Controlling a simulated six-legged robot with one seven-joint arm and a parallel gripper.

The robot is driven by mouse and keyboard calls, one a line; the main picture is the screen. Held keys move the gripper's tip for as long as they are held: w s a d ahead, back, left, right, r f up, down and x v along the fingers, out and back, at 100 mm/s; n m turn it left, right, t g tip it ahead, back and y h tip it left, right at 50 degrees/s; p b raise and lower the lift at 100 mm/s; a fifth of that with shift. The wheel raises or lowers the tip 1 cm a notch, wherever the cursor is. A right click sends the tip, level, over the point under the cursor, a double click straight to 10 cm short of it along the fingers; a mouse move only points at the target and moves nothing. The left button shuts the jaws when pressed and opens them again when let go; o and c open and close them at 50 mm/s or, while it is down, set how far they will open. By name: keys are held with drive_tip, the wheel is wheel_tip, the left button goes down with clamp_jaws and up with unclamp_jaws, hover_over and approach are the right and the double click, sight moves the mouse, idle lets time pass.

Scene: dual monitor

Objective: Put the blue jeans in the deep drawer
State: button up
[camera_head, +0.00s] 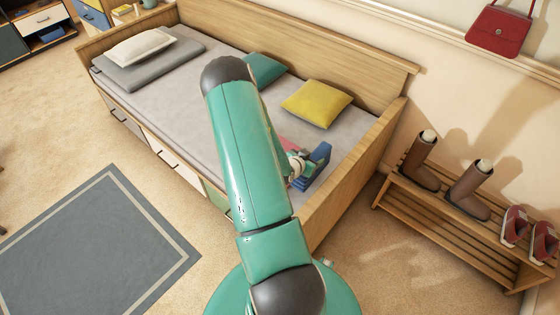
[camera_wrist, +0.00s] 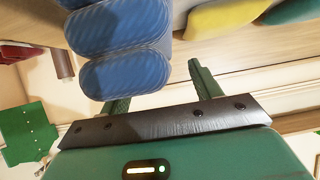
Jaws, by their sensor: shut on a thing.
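The blue jeans (camera_head: 318,160) are folded into a thick bundle at the right end of the bed in the head view. In the wrist view the jeans (camera_wrist: 125,78) fill the upper left as rounded, ribbed folds. My gripper (camera_head: 296,168) is shut on the jeans, partly hidden behind my teal arm. In the wrist view its green fingers (camera_wrist: 162,85) reach up beside the bundle. The bed front has a grey drawer (camera_head: 126,121), a white drawer (camera_head: 165,155) and a green drawer (camera_head: 215,196). I cannot tell which drawer is the deep one.
The bed (camera_head: 200,105) holds a yellow pillow (camera_head: 316,103), a teal pillow (camera_head: 264,70) and a white pillow (camera_head: 141,47). Its wooden end panel (camera_head: 350,185) stands beside the jeans. A shoe rack (camera_head: 450,235) with boots is at the right. Carpet lies open at the left.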

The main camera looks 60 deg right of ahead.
wheel_tip(320, 180, down, 10)
drive_tip(key=shift+s+d+r, duration=0.1)
drive_tip(key=shift+s, duration=0.05)
idle(0.3)
drive_tip(key=o, duration=1.7)
drive_tip(key=shift+f, duration=0.2)
drive_tip(key=shift+o, duration=0.2)
drive_tip(key=shift+r, duration=0.1)
